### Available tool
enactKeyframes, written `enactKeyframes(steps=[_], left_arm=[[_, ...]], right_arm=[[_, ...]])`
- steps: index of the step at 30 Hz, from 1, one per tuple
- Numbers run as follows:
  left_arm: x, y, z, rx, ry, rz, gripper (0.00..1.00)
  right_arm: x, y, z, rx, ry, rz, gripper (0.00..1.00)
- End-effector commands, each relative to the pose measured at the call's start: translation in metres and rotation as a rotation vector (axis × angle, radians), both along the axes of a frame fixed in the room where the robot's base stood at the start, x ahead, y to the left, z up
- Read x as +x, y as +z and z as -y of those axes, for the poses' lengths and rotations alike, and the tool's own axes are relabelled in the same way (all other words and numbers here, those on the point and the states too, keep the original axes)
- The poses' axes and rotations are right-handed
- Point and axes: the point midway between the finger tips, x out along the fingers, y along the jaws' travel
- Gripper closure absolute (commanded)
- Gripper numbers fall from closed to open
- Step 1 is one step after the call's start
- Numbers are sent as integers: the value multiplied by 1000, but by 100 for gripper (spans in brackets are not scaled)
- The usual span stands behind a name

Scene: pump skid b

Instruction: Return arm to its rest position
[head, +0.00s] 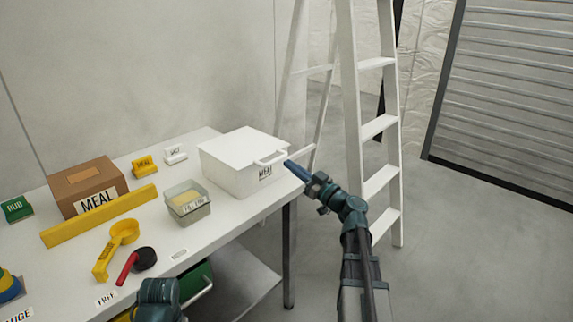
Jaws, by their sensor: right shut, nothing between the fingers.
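My right arm reaches up from the bottom of the head view, and its gripper (297,170) points up and left. Its blue fingers are shut with nothing between them. They show at the right front corner of a white lidded box (228,168), close to the box's white handle (271,159). I cannot tell whether the fingers touch the box or the handle. The box stands on the white table (225,222) with its lid on and a dark-lettered label on its front. A teal part of my left arm shows at the bottom edge; its gripper is not in view.
A clear tub (188,208), a yellow scoop (119,242), a red-handled black tool (140,262), a yellow bar (98,216) and a cardboard MEAL box (90,187) are on the table. A white stepladder (378,127) stands behind my right arm. Floor at right is clear.

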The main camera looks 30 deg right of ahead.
Motion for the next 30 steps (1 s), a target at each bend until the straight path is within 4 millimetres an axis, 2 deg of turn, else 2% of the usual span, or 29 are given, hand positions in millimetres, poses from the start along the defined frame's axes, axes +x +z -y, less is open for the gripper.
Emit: enactKeyframes(steps=[1, 7, 23, 26, 29, 30], left_arm=[[0, -13, 0, 0, 0, 0, 33], [0, -26, 0, 0, 0, 0, 33], [0, -27, 0, 0, 0, 0, 33], [0, -16, 0, 0, 0, 0, 33], [0, 5, 0, 0, 0, 0, 33], [0, 16, 0, 0, 0, 0, 33]], right_arm=[[-7, -13, 2, 0, -2, 0, 100], [-19, -26, 7, 0, -1, 0, 100], [-23, -28, 5, -1, 6, -5, 100], [-19, -26, -19, -5, 60, -47, 100], [-16, -27, -72, -15, 177, -153, 100], [-17, -29, -99, -22, 237, -218, 100]])
